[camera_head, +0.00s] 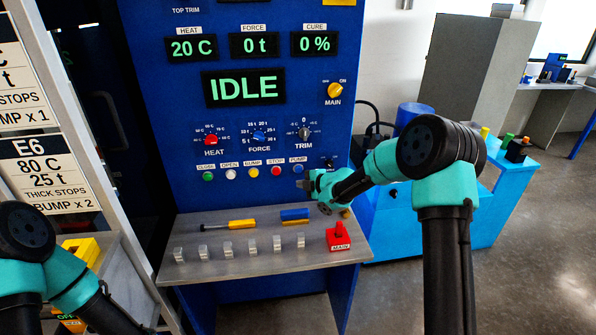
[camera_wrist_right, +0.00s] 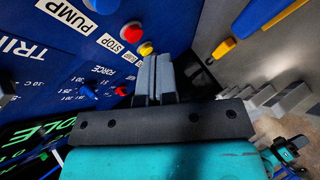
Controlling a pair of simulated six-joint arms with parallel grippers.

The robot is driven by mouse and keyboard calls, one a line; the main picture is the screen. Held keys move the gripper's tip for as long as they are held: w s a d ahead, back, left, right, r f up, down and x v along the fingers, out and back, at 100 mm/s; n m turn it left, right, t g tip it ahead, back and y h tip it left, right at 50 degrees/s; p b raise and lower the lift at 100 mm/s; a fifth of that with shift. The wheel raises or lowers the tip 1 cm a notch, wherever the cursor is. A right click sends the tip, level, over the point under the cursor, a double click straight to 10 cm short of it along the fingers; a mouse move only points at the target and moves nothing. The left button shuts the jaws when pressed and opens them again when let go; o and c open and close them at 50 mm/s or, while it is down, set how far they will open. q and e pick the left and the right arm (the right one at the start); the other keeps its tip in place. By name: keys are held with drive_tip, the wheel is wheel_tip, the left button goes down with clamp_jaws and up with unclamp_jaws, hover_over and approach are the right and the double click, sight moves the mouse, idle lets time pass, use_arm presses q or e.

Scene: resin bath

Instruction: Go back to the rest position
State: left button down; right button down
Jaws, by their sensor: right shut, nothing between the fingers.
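My right gripper (camera_head: 318,186) is in front of the lower right of the blue press panel (camera_head: 180,120), below the blue PUMP button (camera_head: 298,169). In the right wrist view its two grey fingers (camera_wrist_right: 155,70) are together, with nothing between them. The red STOP button (camera_wrist_right: 132,32) and yellow BUMP button (camera_wrist_right: 146,48) show close beyond the tips; contact cannot be judged. My left arm (camera_head: 68,280) comes in at the lower left and runs out of the bottom edge. A small dark and teal shape (camera_wrist_right: 288,148) in the right wrist view may be its gripper; its jaws are unclear.
A grey shelf (camera_head: 215,260) below the panel holds a yellow-handled tool (camera_head: 241,224), a blue and yellow piece (camera_head: 294,214), several grey blocks (camera_head: 252,247) and a red MAIN piece (camera_head: 339,238). A blue bench (camera_head: 490,215) stands to the right. The display (camera_head: 243,88) reads IDLE.

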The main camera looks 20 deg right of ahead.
drive_tip(key=s+a+f+m+g+h, duration=0.1)
drive_tip(key=s+a+f+m+g, duration=0.15)
drive_tip(key=s+m, duration=0.5)
drive_tip(key=s+a+f+m+g+h, duration=0.1)
drive_tip(key=s+a+f+m, duration=0.3)
drive_tip(key=s+m, duration=0.35)
drive_tip(key=s+d+f+m+g, duration=0.2)
drive_tip(key=s+f+m+g, duration=0.1)
drive_tip(key=s+f, duration=0.8)
drive_tip(key=s+d+f+m+g+h, duration=0.1)
drive_tip(key=s+d+f+m+g, duration=0.1)
drive_tip(key=s+f, duration=0.8)
drive_tip(key=s+m+g, duration=0.1)
drive_tip(key=s+m, duration=0.1)
drive_tip(key=s, duration=0.3)
drive_tip(key=shift+f+m+g, duration=0.3)
drive_tip(key=shift+f+g, duration=0.05)
